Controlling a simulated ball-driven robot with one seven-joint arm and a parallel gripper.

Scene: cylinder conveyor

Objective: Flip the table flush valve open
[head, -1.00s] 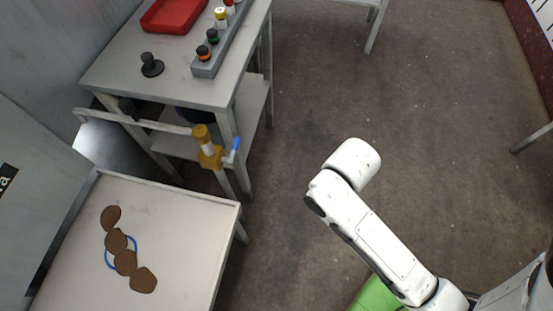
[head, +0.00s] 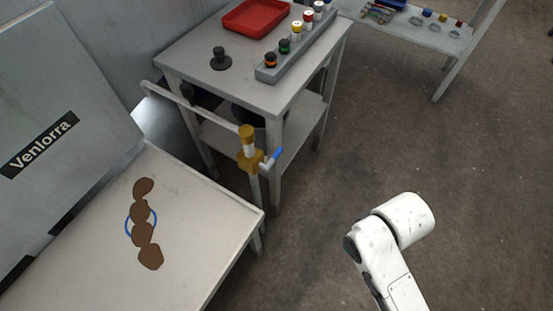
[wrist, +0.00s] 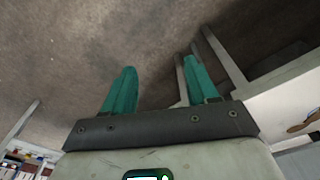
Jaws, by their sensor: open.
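The flush valve is a brass valve body (head: 248,158) on a grey pipe at the near right corner of the grey table, in the head view. Its blue lever (head: 272,157) sticks out to the right and slightly up. My gripper (wrist: 155,88) shows in the wrist view with two teal fingers spread apart and nothing between them. It points over bare floor. In the head view only a white part of my arm shows, right of the valve and apart from it; the gripper itself is not visible there.
A grey table (head: 195,60) holds a red tray (head: 256,16), a black knobbed piece (head: 220,60) and a rack (head: 298,48) of coloured-capped bottles. A pale table (head: 95,230) with brown discs (head: 143,222) and a blue ring stands left. The floor (head: 400,150) right of the valve is clear.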

